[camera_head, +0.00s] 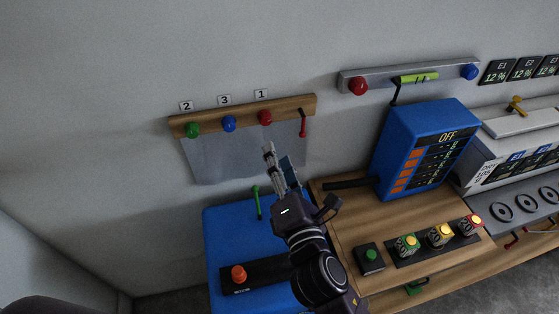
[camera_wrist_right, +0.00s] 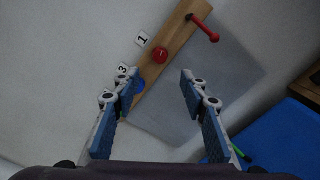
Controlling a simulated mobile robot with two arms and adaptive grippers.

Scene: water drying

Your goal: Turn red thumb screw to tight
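A red thumb screw (camera_head: 265,118) sits on a wooden rail (camera_head: 290,106) on the wall, under label 1. In the right wrist view the red screw (camera_wrist_right: 160,55) lies just beyond the fingertips, between their lines. My right gripper (camera_head: 278,157) is below the red screw and apart from it. In the right wrist view the right gripper (camera_wrist_right: 159,80) is open and empty. A blue screw (camera_head: 229,124) under label 3 and a green screw (camera_head: 193,130) under label 2 share the rail. The blue screw is partly hidden by a finger in the wrist view. My left gripper is not in view.
A red lever (camera_head: 303,124) sticks out at the rail's right end. A grey sheet (camera_head: 225,158) hangs below the rail. A metal rail (camera_head: 440,74) carries another red knob (camera_head: 358,86). A blue control box (camera_head: 420,150) stands right; a blue surface (camera_head: 225,230) lies below.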

